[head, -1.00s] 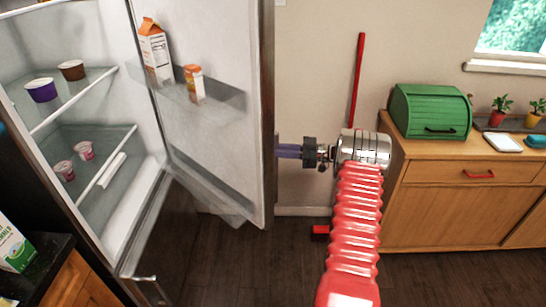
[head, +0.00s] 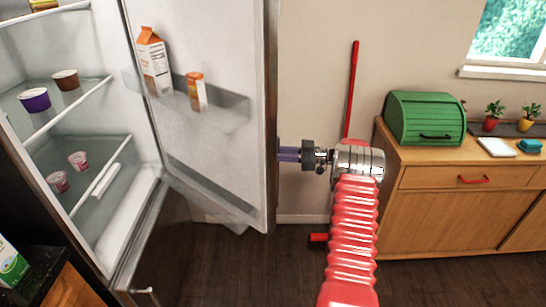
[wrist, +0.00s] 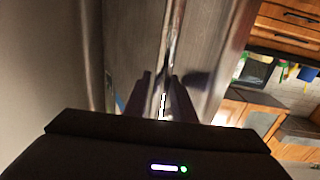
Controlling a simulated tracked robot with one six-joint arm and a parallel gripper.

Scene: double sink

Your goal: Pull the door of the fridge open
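The fridge door (head: 220,45) stands wide open in the head view, its white inner side with a shelf facing me. The open fridge (head: 135,215) is at the left. My gripper (head: 284,154) is at the door's free edge, on its outer side; its fingertips are hidden behind the door. In the wrist view, the dark fingers of my gripper (wrist: 162,98) lie on either side of a thin upright metal bar, the door handle (wrist: 172,45), and look closed on it. The handle is hidden in the head view.
An orange-topped carton (head: 153,65) and a small orange-and-white container (head: 196,92) stand in the door shelf. Cups stand on the fridge shelves. A wooden cabinet (head: 450,215) with a green bread box (head: 425,118) is at the right. A red broom (head: 352,90) leans on the wall. Dark floor lies between.

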